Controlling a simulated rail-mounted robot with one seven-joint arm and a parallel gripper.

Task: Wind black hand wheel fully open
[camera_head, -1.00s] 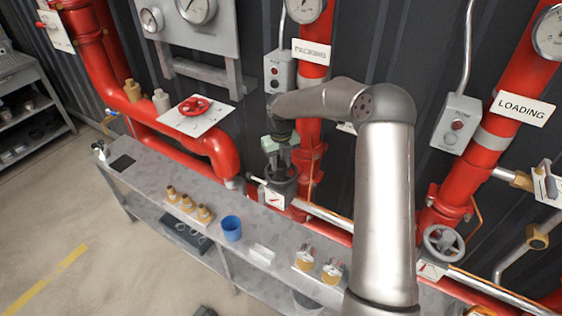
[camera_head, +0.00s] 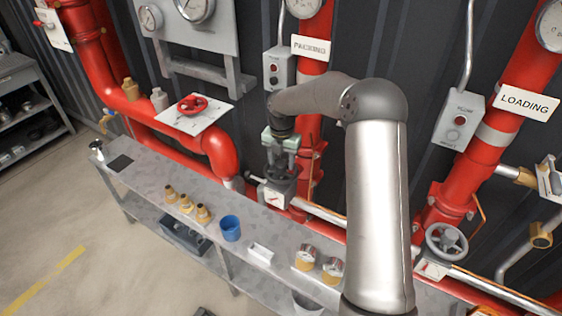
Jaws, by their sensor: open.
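The black hand wheel (camera_head: 279,172) is a small dark wheel on a valve body with a white dial plate, on the pipe below the PACKING sign. The gripper and arm hide part of the wheel. A second, grey hand wheel (camera_head: 446,241) sits on the pipe at the right, clear of my gripper. A red hand wheel (camera_head: 192,104) lies on a white plate at the left.
A metal bench (camera_head: 150,180) runs below the pipes, holding brass fittings (camera_head: 186,204), a blue cup (camera_head: 231,228), a small white tray (camera_head: 260,254) and two brass gauges (camera_head: 306,258). A red vertical pipe (camera_head: 310,140) stands close to the right of my gripper.

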